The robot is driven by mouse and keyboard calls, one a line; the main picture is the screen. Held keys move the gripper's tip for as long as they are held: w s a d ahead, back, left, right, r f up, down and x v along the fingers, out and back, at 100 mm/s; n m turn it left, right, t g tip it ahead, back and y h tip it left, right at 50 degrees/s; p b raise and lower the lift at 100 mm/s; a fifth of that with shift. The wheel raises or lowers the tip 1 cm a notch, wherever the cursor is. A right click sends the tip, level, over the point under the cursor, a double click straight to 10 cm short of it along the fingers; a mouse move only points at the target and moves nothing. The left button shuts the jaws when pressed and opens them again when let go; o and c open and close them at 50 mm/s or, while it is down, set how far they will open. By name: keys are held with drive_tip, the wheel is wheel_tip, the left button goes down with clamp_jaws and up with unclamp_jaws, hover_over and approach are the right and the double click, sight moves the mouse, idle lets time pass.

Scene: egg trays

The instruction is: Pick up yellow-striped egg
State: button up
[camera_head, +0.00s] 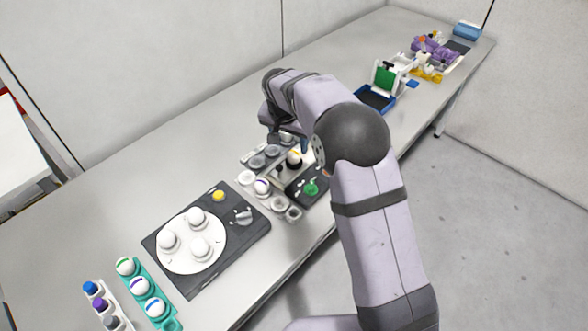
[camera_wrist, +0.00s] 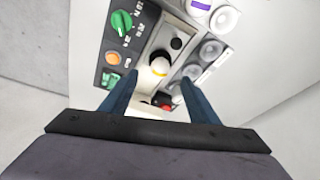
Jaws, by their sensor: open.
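The yellow-striped egg (camera_head: 294,158) is white with a yellow band. It stands upright in a lit holder beside a dark control panel, below my wrist in the head view. In the wrist view the egg (camera_wrist: 159,67) appears ahead of the fingertips, in line with the gap between them. My gripper (camera_wrist: 155,92) is open, with its two blue fingers apart and nothing between them. In the head view my gripper (camera_head: 288,144) is partly hidden by my arm, just above the egg.
The control panel (camera_wrist: 107,45) has a green knob (camera_wrist: 122,22). A grey tray (camera_head: 277,201) beside it holds a purple-striped egg (camera_head: 262,186) and has empty cups. A turntable (camera_head: 187,262) carries three white eggs. A teal tray (camera_head: 171,325) holds several striped eggs.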

sight(294, 152)
drive_tip(key=shift+w+d+f+n+t+p, duration=0.15)
drive_tip(key=shift+w+f+n+p, duration=0.45)
drive_tip(key=shift+f, duration=0.7)
drive_tip(key=shift+w+d+f+n+t+p, duration=0.1)
drive_tip(key=shift+w+d+f+n+p, duration=0.15)
drive_tip(key=shift+w+f+p, duration=0.7)
drive_tip(key=shift+w+d+f+n+t+p, duration=0.15)
drive_tip(key=shift+f+n+p, duration=0.35)
drive_tip(key=shift+f, duration=1.1)
